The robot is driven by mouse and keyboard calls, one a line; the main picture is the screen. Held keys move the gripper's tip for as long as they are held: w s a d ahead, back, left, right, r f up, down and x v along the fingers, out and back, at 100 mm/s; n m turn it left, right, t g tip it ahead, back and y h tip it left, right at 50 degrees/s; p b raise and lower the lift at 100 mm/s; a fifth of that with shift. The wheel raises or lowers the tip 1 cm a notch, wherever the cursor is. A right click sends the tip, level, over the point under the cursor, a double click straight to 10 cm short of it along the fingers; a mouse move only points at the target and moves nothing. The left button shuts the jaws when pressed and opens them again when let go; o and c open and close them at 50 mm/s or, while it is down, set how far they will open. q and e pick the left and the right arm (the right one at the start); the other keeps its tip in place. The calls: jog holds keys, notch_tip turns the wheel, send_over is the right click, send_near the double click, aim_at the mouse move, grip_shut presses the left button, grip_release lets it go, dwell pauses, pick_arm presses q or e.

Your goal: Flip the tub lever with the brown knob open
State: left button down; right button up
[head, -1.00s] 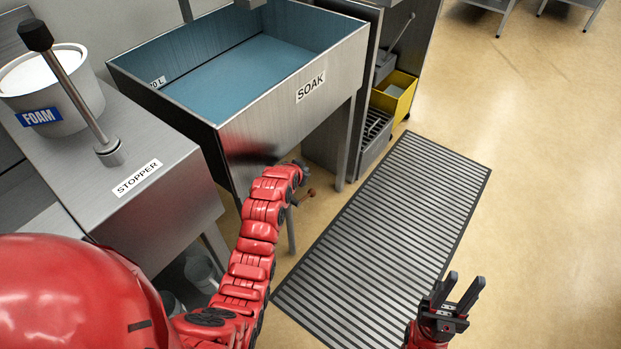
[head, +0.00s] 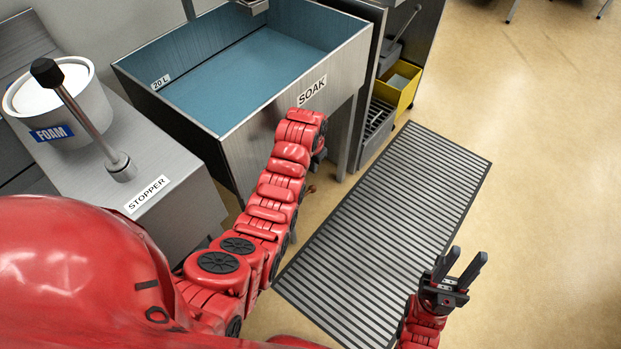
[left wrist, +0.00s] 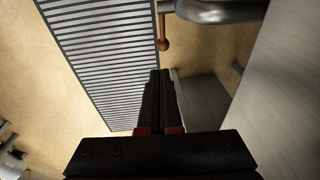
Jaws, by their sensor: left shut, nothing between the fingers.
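The grey metal soak tub (head: 345,62) with a blue inside stands at the top centre of the head view. The brown knob (left wrist: 163,45) hangs on a thin brown stem by a grey pipe (left wrist: 225,10) in the left wrist view. It shows as a small brown spot (head: 311,189) below the tub in the head view. My left gripper (left wrist: 160,74) is shut and empty, its tips appearing just below the knob in the wrist picture; I see no contact. My right gripper (head: 462,266) is open and empty.
A striped floor mat (head: 390,230) lies right of the tub. The stopper counter (head: 185,195), with a black-knobbed lever (head: 85,120) and a foam pot (head: 75,110), is at left. The floor at right is clear.

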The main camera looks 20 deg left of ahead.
pick_arm(q)
jog(key=b, duration=0.1)
send_over(310, 191)
jog(key=d, duration=0.1)
notch_tip(310, 191, down, 9)
jog(key=shift+s+a+f+b, duration=0.15)
jog(key=shift+f+b, duration=0.05)
jog(key=shift+f, duration=0.5)
jog(key=shift+s+a+f+b, duration=0.1)
jog(key=shift+a+f+b, duration=0.1)
jog(key=shift+f, duration=0.45)
jog(key=shift+s+a+f+b, duration=0.15)
jog(key=shift+f, duration=0.55)
